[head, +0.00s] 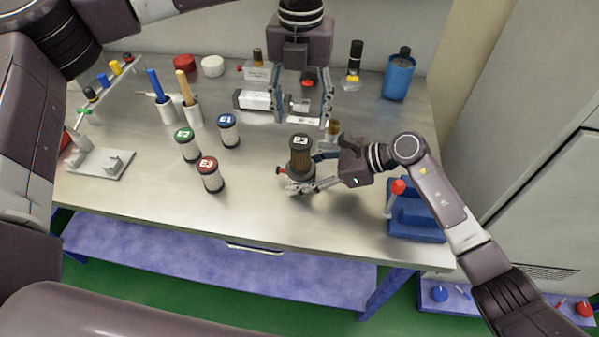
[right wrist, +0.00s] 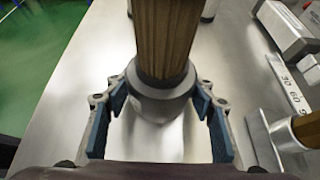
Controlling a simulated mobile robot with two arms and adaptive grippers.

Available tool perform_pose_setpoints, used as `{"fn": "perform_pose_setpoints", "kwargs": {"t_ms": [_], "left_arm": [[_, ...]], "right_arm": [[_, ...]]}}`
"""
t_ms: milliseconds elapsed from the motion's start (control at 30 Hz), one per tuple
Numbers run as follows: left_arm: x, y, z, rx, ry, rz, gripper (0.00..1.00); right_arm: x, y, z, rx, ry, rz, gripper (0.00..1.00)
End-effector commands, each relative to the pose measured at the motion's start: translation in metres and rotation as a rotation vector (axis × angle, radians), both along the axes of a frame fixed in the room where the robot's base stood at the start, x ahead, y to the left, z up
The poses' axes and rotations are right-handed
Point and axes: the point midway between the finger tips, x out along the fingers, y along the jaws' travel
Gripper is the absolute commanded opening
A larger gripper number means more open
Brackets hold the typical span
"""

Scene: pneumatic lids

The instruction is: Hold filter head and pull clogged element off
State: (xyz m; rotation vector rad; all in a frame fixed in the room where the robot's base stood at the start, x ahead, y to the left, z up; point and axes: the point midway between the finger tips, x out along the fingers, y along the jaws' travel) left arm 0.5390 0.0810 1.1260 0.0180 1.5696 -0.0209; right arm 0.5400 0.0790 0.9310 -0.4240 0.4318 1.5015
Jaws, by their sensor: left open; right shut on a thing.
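The clogged element (head: 301,159) is brown and pleated with a black cap, and stands upright in the grey filter head (head: 297,186) at the middle right of the table. In the right wrist view the brown element (right wrist: 166,40) rises out of the head's grey collar (right wrist: 160,98). My right gripper (head: 304,184) is shut on the filter head from the right, its blue pads on either side of the collar. My left gripper (head: 303,118) is open and empty, pointing down, with its fingertips behind and above the black cap in the picture. The head's underside is hidden.
Clean white elements with green (head: 186,145), blue (head: 228,131) and red (head: 210,174) caps stand to the left. A blue stand (head: 415,217) with a red-knobbed lever is at the right. The front middle table is clear.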

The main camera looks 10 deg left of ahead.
Motion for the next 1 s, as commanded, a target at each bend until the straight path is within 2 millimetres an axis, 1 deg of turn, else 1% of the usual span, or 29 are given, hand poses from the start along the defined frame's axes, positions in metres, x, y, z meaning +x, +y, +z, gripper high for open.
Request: {"fn": "perform_pose_setpoints", "kwargs": {"t_ms": [33, 300, 500, 700, 1000], "left_arm": [[-0.001, 0.000, -0.008, 0.001, 0.002, 0.000, 0.52], [-0.001, 0.000, -0.047, 0.001, 0.004, 0.001, 0.52], [0.000, 0.000, -0.069, 0.001, 0.002, 0.001, 0.52], [0.000, 0.000, -0.079, 0.000, 0.001, 0.000, 0.52], [0.000, 0.000, -0.080, 0.001, 0.000, 0.000, 0.52]], "right_arm": [[-0.005, -0.002, -0.010, -0.016, 0.014, 0.006, 0.29], [-0.005, -0.002, -0.010, -0.016, 0.014, 0.006, 0.29], [-0.005, -0.002, -0.010, -0.016, 0.014, 0.006, 0.29], [-0.005, -0.002, -0.010, -0.016, 0.014, 0.006, 0.29], [-0.005, -0.002, -0.010, -0.016, 0.014, 0.006, 0.29]]}}
